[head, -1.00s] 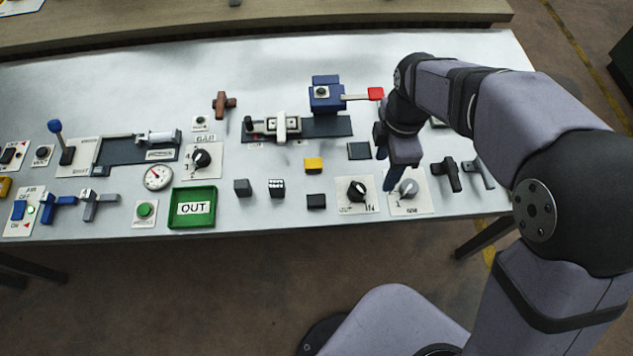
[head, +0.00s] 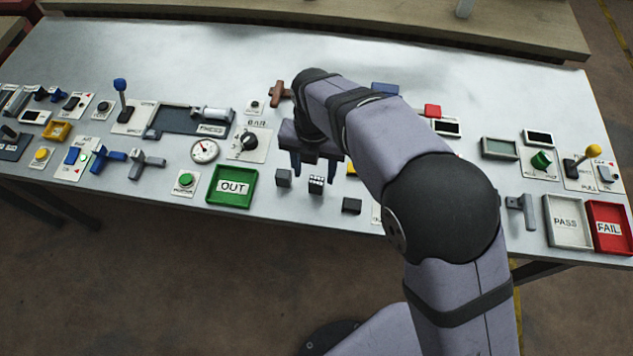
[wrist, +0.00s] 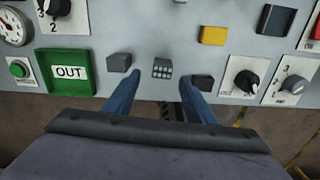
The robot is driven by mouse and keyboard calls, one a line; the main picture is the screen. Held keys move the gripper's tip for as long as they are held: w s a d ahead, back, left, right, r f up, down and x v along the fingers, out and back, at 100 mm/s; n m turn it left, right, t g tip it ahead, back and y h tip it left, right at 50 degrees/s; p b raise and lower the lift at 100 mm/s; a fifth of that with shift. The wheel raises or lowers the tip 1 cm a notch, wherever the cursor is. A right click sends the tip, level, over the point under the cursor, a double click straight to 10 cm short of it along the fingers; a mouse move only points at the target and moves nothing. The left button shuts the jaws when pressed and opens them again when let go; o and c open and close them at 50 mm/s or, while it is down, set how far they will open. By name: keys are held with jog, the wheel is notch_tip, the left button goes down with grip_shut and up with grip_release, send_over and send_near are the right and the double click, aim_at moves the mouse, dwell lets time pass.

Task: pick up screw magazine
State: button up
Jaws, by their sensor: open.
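The screw magazine looks to be the small dark block with rows of pale dots on its face (head: 316,184), near the table's front edge. It also shows in the wrist view (wrist: 162,68), ahead of and between my fingertips. My gripper (head: 313,168) is open, pointing down above the block, with nothing between its fingers. In the wrist view my blue fingers (wrist: 160,78) stand to either side of the block, apart from each other. I cannot tell the exact height above it.
A plain grey block (head: 283,178) sits close on the left and a black block (head: 351,205) on the right. The green OUT tray (head: 210,187) is further left. A yellow block (wrist: 213,35) lies behind. PASS (head: 549,236) and FAIL (head: 590,225) trays are at the far right.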

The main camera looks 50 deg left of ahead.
aim_at(316, 180)
jog(key=shift+w+f+p, duration=0.15)
jog(key=shift+f+p, duration=0.45)
jog(key=shift+f, duration=0.85)
jog(key=shift+w+f+p, duration=0.1)
jog(key=shift+f+p, duration=0.45)
jog(key=shift+f, duration=0.85)
jog(key=shift+c, duration=0.6)
jog(key=c, duration=1.1)
jog(key=shift+o, duration=0.2)
jog(key=shift+r, duration=0.1)
notch_tip(316, 180, up, 10)
jog(key=b, duration=0.2)
jog(key=shift+b, duration=0.3)
